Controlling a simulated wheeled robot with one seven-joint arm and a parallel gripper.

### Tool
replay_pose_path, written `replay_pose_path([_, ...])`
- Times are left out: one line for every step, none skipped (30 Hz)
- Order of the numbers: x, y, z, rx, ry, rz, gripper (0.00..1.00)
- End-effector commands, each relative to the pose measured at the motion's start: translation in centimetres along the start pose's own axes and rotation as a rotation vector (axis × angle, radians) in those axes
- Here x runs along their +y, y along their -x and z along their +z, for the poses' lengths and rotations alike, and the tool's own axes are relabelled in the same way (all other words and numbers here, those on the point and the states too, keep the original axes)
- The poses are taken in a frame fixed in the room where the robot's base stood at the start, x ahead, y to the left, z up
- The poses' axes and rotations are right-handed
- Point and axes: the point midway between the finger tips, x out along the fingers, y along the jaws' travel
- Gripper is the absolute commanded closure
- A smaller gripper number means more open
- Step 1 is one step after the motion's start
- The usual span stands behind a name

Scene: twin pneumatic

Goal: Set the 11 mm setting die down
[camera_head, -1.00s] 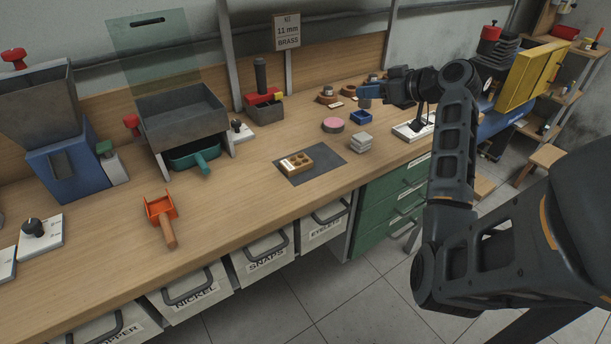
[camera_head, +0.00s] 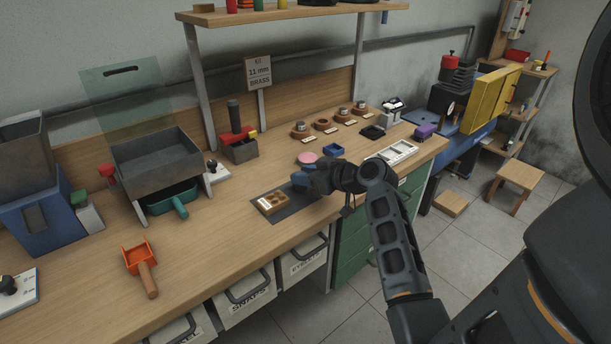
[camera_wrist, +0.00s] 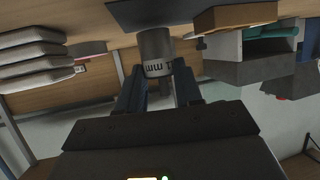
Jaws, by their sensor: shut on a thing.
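The setting die (camera_wrist: 156,48) is a grey metal cylinder marked "mm" in the wrist view; the rest of the number is hard to read. My gripper (camera_wrist: 158,84) is shut on it, with a blue finger on each side. In the head view my gripper (camera_head: 304,181) is over the right part of the dark mat (camera_head: 295,211), and I cannot make out the die there. In the wrist view the die's end is close to the mat (camera_wrist: 135,12); I cannot tell whether it touches.
A pink round pad (camera_head: 307,158) and a blue tray (camera_head: 333,150) stand behind my gripper. Several round holders (camera_head: 300,130) line the back. A stack of pale slabs (camera_wrist: 30,55) is close by. An orange scoop (camera_head: 140,262) lies left; the bench between is clear.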

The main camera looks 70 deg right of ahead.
Motion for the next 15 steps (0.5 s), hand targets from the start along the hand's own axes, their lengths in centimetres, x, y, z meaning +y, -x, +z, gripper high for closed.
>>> replay_pose_path([0.1, -0.1, 0.31, 0.001, -0.001, 0.002, 1.0])
replay_pose_path([0.08, -0.18, 0.49, 0.001, -0.001, 0.002, 1.0])
replay_pose_path([0.07, -0.25, 0.63, 0.002, 0.0, 0.001, 1.0])
replay_pose_path([0.06, -0.28, 0.67, 0.002, 0.0, 0.001, 1.0])
replay_pose_path([0.06, -0.29, 0.68, 0.003, 0.001, 0.001, 1.0])
replay_pose_path([0.05, -0.29, 0.67, 0.003, 0.001, 0.001, 1.0])
replay_pose_path([0.05, -0.29, 0.67, 0.003, 0.001, 0.001, 1.0])
replay_pose_path([0.05, -0.29, 0.67, 0.003, 0.001, 0.001, 1.0])
replay_pose_path([0.05, -0.29, 0.67, 0.003, 0.001, 0.001, 1.0])
replay_pose_path([0.05, -0.29, 0.68, 0.003, 0.001, 0.001, 1.0])
replay_pose_path([0.05, -0.31, 0.72, 0.002, 0.001, 0.001, 1.0])
replay_pose_path([0.05, -0.36, 0.83, 0.002, 0.001, 0.001, 1.0])
replay_pose_path([0.04, -0.41, 0.94, 0.002, 0.001, 0.001, 1.0])
replay_pose_path([0.04, -0.45, 1.02, 0.002, 0.001, 0.001, 1.0])
replay_pose_path([0.03, -0.45, 1.09, 0.001, 0.001, 0.0, 0.64])
